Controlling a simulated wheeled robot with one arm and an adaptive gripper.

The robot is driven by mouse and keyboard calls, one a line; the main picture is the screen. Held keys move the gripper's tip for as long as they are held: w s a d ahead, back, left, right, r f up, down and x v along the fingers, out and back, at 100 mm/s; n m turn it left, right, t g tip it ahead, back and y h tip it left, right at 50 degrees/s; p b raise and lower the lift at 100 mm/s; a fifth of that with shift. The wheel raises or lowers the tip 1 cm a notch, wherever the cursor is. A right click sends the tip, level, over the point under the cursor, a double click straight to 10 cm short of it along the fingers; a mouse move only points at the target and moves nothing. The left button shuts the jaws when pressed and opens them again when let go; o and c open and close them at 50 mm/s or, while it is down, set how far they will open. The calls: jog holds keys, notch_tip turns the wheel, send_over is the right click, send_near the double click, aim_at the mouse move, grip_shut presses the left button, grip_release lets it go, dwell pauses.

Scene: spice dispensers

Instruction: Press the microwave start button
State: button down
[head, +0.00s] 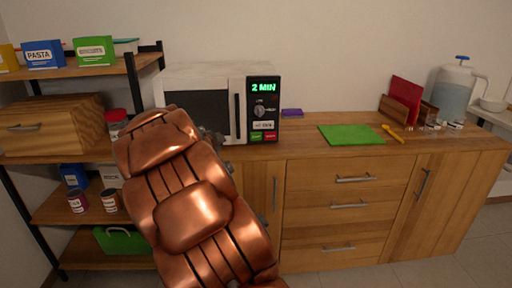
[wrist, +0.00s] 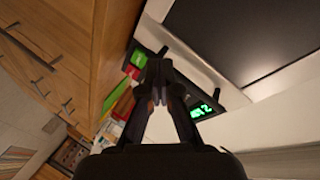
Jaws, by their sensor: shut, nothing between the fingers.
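The microwave (head: 205,80) is white with a dark door, and stands on the wooden counter in the head view. Its black control panel (head: 263,92) shows a green "2 MIN" display, a knob and, at the bottom, a green button (head: 257,137) beside a red button (head: 270,136). My gripper (head: 213,139) is mostly hidden behind my copper arm, in front of the microwave's lower door. In the wrist view my gripper (wrist: 158,68) is shut and empty. Its fingertips are close to the green button (wrist: 138,58) and red button (wrist: 133,72); contact cannot be told.
A green mat (head: 350,134) and a purple item (head: 292,112) lie on the counter (head: 305,150) to the right. The microwave handle (head: 237,118) sticks out left of the panel. A shelf with boxes and jars stands at the left. The counter's middle is largely clear.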

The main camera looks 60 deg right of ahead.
aim_at(256, 136)
jog(key=s+d+f+m+g+h+b, duration=0.2)
jog(key=s+d+f+m+g, duration=0.3)
jog(key=s, duration=0.5)
jog(key=d+g, duration=0.1)
jog(key=d, duration=0.1)
jog(key=shift+s+d+m, duration=0.15)
jog(key=shift+d+m, duration=0.15)
jog(key=shift+m, duration=0.1)
jog(key=shift+w+d+p, duration=0.7)
jog(key=shift+w+d, duration=0.25)
jog(key=shift+d, duration=0.2)
jog(key=shift+w+d+p, duration=0.75)
jog(key=shift+w+d, duration=0.15)
jog(key=shift+d, duration=0.25)
jog(key=shift+w+d+p, duration=0.7)
jog(key=shift+w+d, duration=0.25)
jog(key=shift+d, duration=0.2)
jog(key=shift+w+d+f+p, duration=0.1)
jog(key=shift+w+d+p, duration=0.2)
jog(key=shift+d, duration=0.05)
